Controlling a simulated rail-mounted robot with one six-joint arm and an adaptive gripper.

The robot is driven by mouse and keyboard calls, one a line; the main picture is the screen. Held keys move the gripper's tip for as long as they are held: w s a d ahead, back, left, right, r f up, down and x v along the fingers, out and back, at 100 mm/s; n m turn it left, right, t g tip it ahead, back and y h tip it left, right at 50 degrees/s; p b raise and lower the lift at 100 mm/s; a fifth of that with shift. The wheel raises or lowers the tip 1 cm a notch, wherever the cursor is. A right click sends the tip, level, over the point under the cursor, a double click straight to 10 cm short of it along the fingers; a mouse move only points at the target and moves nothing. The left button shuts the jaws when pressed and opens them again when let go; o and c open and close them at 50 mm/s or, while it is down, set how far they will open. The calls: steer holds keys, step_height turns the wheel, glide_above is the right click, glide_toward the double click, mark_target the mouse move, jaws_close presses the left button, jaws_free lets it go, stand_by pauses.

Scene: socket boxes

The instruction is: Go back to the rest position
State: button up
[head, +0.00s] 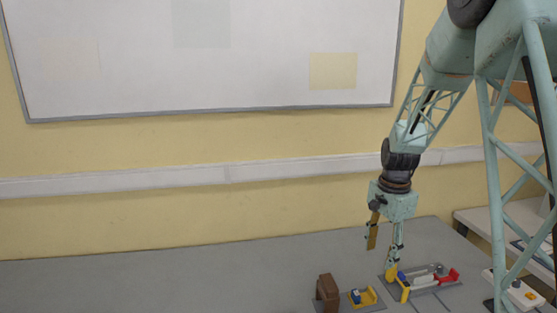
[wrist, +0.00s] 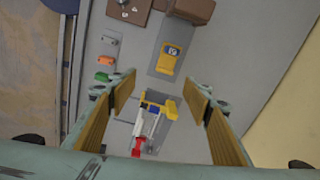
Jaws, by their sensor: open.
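My gripper (head: 382,256) hangs above the grey table near its right end, with its two tan-padded fingers spread apart. In the wrist view my gripper (wrist: 160,88) is open, and nothing is held between its fingers. Below it is a socket box (head: 404,292) with a yellow end, white parts and a red end; it also shows in the wrist view (wrist: 151,108), between and below the fingertips. In the head view the right finger overlaps the yellow end, so I cannot tell the gap there.
A smaller yellow holder (head: 369,297) with a blue piece stands to the left, beside a brown block (head: 327,289). Small grey, orange and green pieces (wrist: 105,61) lie along the left in the wrist view. The table's left part (head: 150,285) is clear. A whiteboard (head: 200,60) hangs behind.

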steer(key=s+a+r+n+t+b, duration=0.1)
steer(key=s+a+r+n, duration=0.25)
steer(key=s+r, duration=0.65)
steer(key=s+a+r+n+t+b, duration=0.1)
steer(key=s+a+r+n, duration=0.25)
steer(key=s+r, duration=0.65)
steer(key=s+a+n+b, duration=0.1)
steer(key=s+a+n, duration=0.1)
steer(key=s, duration=1.1)
steer(key=s+a+r+n+t+b, duration=0.1)
steer(key=s+n, duration=0.3)
steer(key=s, duration=0.9)
steer(key=shift+a+r+n, duration=0.25)
steer(key=shift+a+n, duration=0.15)
steer(key=shift+a, duration=0.3)
